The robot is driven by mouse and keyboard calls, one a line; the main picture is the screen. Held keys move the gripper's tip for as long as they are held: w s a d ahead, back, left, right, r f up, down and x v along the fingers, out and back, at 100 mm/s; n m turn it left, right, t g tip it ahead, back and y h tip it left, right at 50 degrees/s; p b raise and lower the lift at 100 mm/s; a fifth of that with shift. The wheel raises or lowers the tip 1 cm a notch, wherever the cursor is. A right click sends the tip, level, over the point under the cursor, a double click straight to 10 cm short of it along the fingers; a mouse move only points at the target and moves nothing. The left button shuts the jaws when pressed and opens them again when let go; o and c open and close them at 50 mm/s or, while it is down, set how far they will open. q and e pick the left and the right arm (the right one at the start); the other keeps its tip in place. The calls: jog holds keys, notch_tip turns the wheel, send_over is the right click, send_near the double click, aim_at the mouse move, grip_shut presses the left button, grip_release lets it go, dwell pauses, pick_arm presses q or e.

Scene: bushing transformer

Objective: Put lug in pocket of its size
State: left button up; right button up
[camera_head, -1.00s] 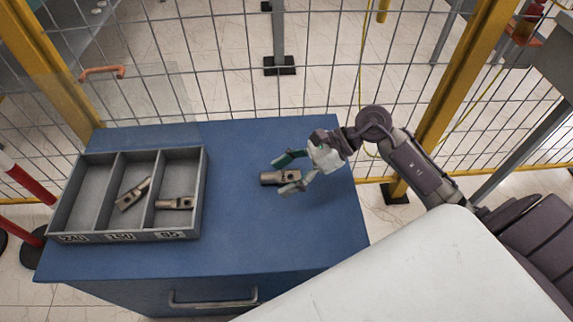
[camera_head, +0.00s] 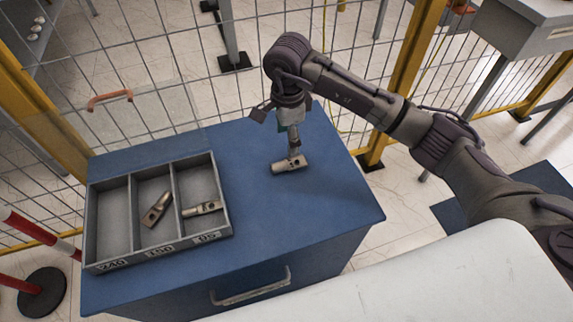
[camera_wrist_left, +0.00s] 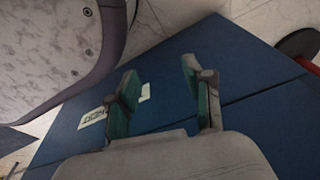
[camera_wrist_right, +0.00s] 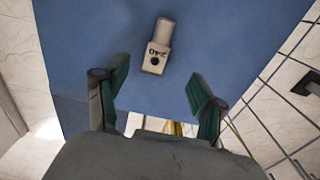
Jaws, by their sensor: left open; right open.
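A metal lug (camera_head: 290,164) lies on the blue cabinet top. In the right wrist view the lug (camera_wrist_right: 158,46) shows the marking 240 and a round hole. My right gripper (camera_head: 294,150) points down right above it in the head view. In the right wrist view my right gripper (camera_wrist_right: 158,92) is open and empty, with the lug beyond its fingertips. A grey tray (camera_head: 158,252) has three pockets, labelled 240, 150 and apparently 95. The 240 pocket (camera_head: 108,222) is empty. A lug (camera_head: 157,209) lies in the middle pocket and another (camera_head: 203,208) in the right one. My left gripper (camera_wrist_left: 160,80) is open and empty.
The blue cabinet top (camera_head: 265,215) is clear between the tray and the lug. A wire fence with yellow posts (camera_head: 405,75) stands behind the cabinet. A red and white post (camera_head: 40,285) stands at the left.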

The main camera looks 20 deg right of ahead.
aim_at(289, 164)
notch_tip(289, 164, down, 4)
jog(key=shift+a+r, duration=0.1)
notch_tip(289, 164, down, 5)
jog(key=shift+s+r, duration=0.1)
jog(key=shift+s, duration=0.05)
jog(key=shift+d+f, duration=0.2)
jog(key=shift+f, duration=0.15)
pick_arm(q)
jog(key=shift+w+r, duration=0.5)
jog(key=shift+r, duration=0.2)
pick_arm(e)
grip_shut()
